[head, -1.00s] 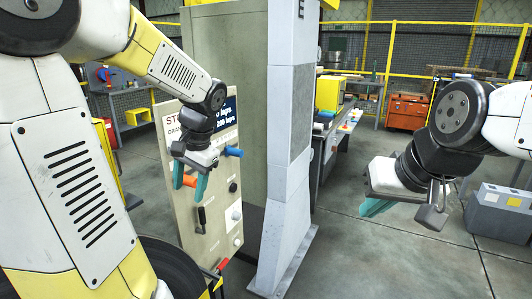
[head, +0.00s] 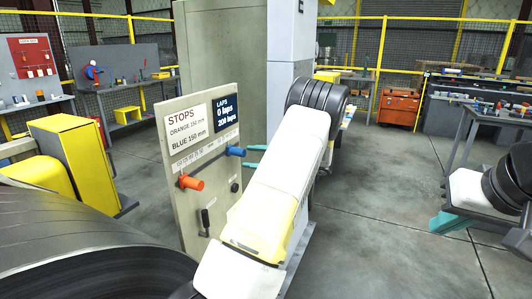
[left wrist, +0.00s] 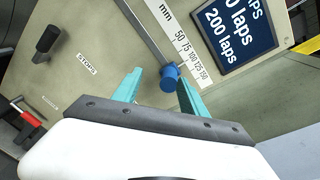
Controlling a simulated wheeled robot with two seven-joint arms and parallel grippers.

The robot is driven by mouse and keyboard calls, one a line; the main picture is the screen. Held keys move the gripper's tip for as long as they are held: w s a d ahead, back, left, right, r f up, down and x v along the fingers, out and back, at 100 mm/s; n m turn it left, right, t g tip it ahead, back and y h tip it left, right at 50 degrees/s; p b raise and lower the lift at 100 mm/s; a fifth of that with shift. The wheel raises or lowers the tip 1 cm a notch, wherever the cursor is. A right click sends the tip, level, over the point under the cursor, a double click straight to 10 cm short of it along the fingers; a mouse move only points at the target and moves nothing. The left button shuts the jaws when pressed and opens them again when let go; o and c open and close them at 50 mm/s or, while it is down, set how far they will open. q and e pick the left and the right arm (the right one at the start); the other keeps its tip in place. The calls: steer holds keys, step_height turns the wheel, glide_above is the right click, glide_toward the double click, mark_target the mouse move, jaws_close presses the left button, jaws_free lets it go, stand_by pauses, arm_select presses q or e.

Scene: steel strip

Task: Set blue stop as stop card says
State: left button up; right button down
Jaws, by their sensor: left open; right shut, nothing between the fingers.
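The stop card (head: 188,127) on the panel reads "STOPS, ORANGE 150 mm, BLUE 150 mm". The blue stop (head: 235,151) sits at the right end of a rail, and the orange stop (head: 190,182) at its left end. In the left wrist view the blue stop (left wrist: 170,78) lies between the teal fingertips of my open left gripper (left wrist: 160,88), nearer the right one. The mm scale (left wrist: 192,55) runs beside it; its exact reading is unclear. My right gripper (head: 448,222) is shut and empty, away right.
A dark laps display (head: 226,115) reads 0 and 200 laps. Below the rail are a black handle (head: 205,220) and a dark knob (head: 235,186). A grey column (head: 292,45) stands behind my left arm.

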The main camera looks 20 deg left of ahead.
mark_target(245, 154)
arm_select(q)
steer(key=shift+w+d+f+m+t+y, duration=0.15)
steer(key=shift+w+d+m+t+y, duration=0.15)
steer(key=shift+w, duration=0.3)
steer(key=shift+w+d+f+m+t+y, duration=0.2)
steer(key=shift+w+y, duration=0.1)
steer(key=shift+w, duration=0.25)
steer(key=a, duration=0.7)
steer(key=shift+w+a, duration=0.3)
steer(key=shift+c, duration=0.2)
jaws_close()
